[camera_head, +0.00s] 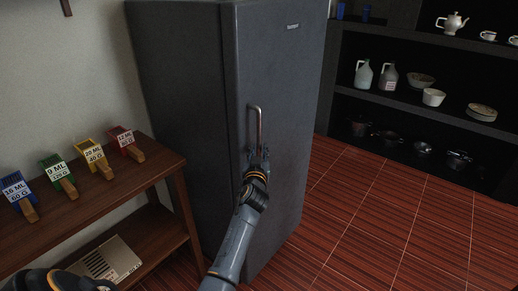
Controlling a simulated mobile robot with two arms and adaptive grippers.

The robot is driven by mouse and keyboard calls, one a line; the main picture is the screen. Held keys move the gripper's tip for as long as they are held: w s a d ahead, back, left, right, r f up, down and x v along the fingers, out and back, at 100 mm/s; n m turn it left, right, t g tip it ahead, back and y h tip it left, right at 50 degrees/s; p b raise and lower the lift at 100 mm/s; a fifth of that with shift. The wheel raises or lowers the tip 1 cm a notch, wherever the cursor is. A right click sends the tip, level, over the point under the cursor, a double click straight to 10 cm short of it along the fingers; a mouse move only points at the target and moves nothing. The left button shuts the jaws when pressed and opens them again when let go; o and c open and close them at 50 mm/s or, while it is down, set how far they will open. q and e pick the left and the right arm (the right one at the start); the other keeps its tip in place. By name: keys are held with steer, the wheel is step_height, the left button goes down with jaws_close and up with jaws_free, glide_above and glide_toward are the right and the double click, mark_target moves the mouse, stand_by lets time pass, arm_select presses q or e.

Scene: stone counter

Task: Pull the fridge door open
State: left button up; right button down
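The fridge (185,110) is dark grey and tall, and stands in the middle of the view. Its door (285,85) looks closed against the body. A slim upright metal handle (259,122) is on the door, near its left edge. The gripper hides that end of the handle. Its fingers are small and dark, so I cannot tell whether they close around the bar.
A wooden shelf table (165,165) stands close at the fridge's left, with several coloured labelled scoops on top. Dark shelves (440,110) with crockery and pots stand at the back right. The red tiled floor (375,215) right of the fridge is clear.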

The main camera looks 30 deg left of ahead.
arm_select(q)
steer(key=shift+w+a, duration=0.25)
steer(key=shift+w, duration=0.15)
arm_select(e)
steer(key=shift+s+d, duration=0.15)
steer(key=shift+s, duration=0.05)
arm_select(q)
jaws_close()
arm_select(e)
steer(key=shift+s, duration=0.15)
arm_select(q)
steer(key=shift+w+f, duration=0.1)
arm_select(e)
steer(key=shift+f, duration=0.1)
